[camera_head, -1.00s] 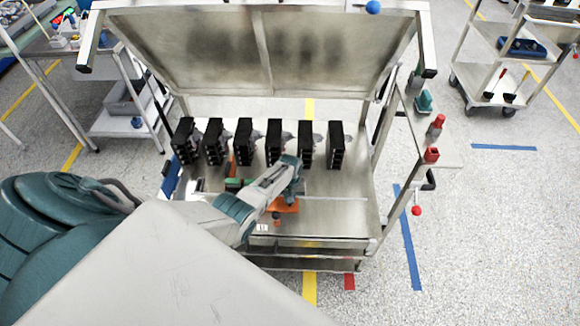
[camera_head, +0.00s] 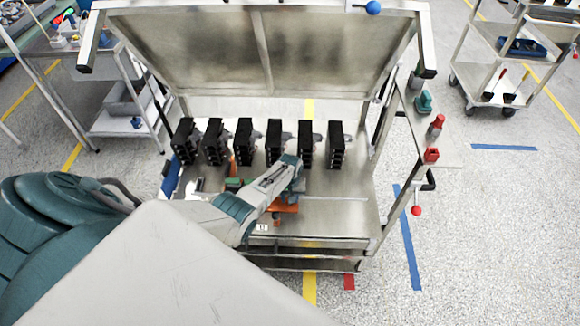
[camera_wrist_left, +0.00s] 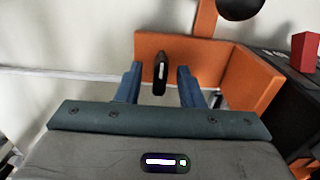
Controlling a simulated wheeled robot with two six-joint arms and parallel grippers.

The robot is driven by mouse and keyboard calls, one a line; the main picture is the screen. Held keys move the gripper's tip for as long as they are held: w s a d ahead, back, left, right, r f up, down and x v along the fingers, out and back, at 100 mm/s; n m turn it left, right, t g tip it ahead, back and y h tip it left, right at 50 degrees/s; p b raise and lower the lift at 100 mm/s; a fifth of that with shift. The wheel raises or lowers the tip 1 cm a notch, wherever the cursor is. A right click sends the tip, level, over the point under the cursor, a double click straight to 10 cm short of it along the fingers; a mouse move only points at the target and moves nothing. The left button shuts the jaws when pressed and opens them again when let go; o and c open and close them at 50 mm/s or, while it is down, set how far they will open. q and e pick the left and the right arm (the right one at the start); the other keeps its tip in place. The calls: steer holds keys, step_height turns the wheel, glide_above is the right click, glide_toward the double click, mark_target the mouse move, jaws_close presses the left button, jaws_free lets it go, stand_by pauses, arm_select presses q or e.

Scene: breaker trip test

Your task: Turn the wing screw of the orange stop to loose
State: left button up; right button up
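The orange stop (camera_head: 287,208) lies on the metal work surface under my left gripper in the head view. In the left wrist view the orange stop (camera_wrist_left: 255,78) shows as an angled bracket. Its wing screw (camera_wrist_left: 160,74) is a dark, narrow wing with a pale stripe, standing upright in the picture. My left gripper (camera_wrist_left: 160,84) is open, with one blue finger on each side of the wing screw and a visible gap on both sides. In the head view the left gripper (camera_head: 292,180) covers part of the stop. My right gripper is not in view.
A row of several black breakers (camera_head: 275,142) stands behind the stop. A raised metal lid (camera_head: 330,50) is above them. The right part of the work surface (camera_head: 345,205) is clear.

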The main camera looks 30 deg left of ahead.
arm_select(q)
steer(key=shift+r, duration=0.1)
step_height(320, 180, up, 11)
steer(key=p, duration=0.1)
steer(key=shift+f, duration=0.2)
stand_by(0.6)
